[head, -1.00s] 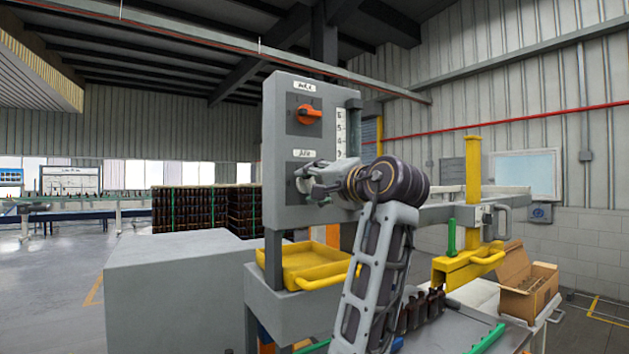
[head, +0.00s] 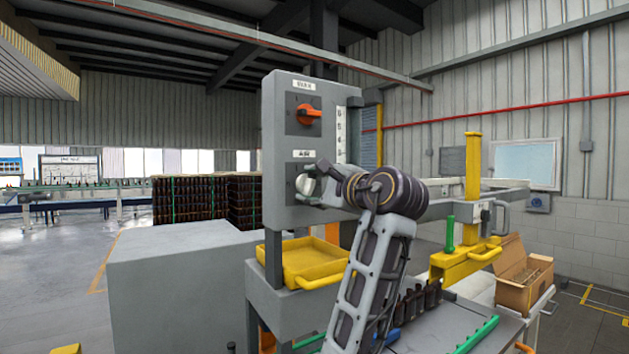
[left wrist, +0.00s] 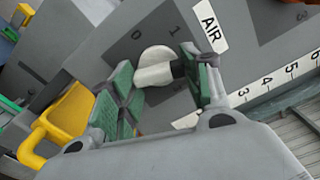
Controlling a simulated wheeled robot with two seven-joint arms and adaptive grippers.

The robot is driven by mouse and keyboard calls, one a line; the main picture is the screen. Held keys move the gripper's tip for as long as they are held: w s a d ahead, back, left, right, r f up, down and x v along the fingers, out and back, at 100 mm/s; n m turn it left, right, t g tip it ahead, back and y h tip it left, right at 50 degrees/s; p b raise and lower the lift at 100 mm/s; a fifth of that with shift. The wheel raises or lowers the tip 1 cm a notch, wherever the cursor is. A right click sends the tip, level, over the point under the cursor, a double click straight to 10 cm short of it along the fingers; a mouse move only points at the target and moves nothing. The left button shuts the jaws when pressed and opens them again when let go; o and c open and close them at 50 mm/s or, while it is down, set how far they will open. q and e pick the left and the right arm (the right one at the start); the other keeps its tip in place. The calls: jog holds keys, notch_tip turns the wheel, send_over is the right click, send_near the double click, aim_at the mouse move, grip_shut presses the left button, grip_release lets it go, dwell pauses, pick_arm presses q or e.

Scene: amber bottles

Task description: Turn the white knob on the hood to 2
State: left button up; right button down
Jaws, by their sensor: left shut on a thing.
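The white knob (head: 302,186) sits on the lower dial of the grey hood box (head: 281,130), under the label AIR. In the left wrist view the white knob (left wrist: 153,66) shows between two green-padded fingers. The dial marks 0 and 1 are readable beside it; a mark 2 is not visible. My left gripper (head: 314,184) reaches in from the right side of the knob and is shut on it. In the head view it partly covers the knob and dial, so the pointer's exact setting is hard to tell. My right gripper is not in view.
An orange-red knob (head: 309,115) sits on the dial above. A numbered scale strip (head: 341,135) runs down the box beside it. A yellow tray (head: 300,262) is below the box. A yellow post with a clamp (head: 472,190) stands to the right, near an open carton (head: 524,280).

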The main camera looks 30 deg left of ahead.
pick_arm(q)
jog(key=shift+f+m+p, duration=0.1)
jog(key=shift+m+p, duration=0.35)
jog(key=shift+m, duration=0.65)
jog(key=o, duration=1)
jog(key=v, duration=1.2)
